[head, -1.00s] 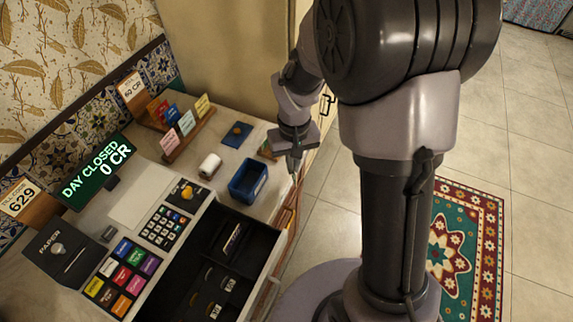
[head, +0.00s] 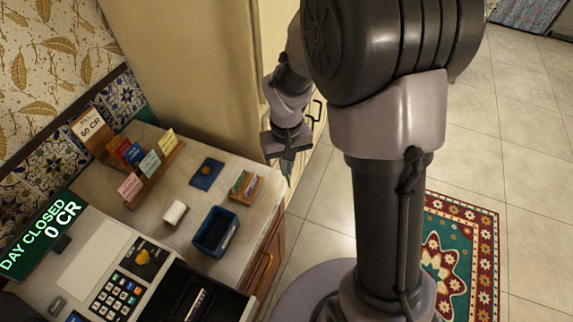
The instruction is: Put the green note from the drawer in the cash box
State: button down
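My gripper (head: 287,172) points down just right of the counter's right end, in front of the tall cream cabinet. Its fingers look close together, but I cannot tell whether they are open or shut; no note shows at them. The open black drawer (head: 231,305) of the till is at the bottom, cut off by the frame edge. A pale and purplish strip stands in one compartment; I cannot make out a green note there. A small open blue box (head: 203,243), apparently the cash box, sits on the counter, with something dark inside.
A wooden tray (head: 257,193) with coloured pieces, a blue pad (head: 207,173), a white roll (head: 174,213) and a card rack (head: 152,175) stand on the counter. The till's keypad (head: 116,298) and green display (head: 40,235) are at left.

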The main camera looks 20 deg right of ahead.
jog(key=s+a+r+m+p, duration=0.1)
jog(key=s+a+r+p, duration=0.2)
jog(key=a, duration=0.4)
jog(key=s+a+r+m+p, duration=0.2)
jog(key=s+a+r+p, duration=0.1)
jog(key=a, duration=0.4)
jog(key=s+a+r+m+p, duration=0.1)
jog(key=s+a+r+p, duration=0.25)
jog(key=a, duration=0.25)
notch_tip(320, 180, down, 10)
jog(key=b, duration=0.7)
jog(key=shift+a+b, duration=0.1)
jog(key=shift+b, duration=0.3)
jog(key=c, duration=1.2)
grip_release()
jog(key=shift+r, duration=0.1)
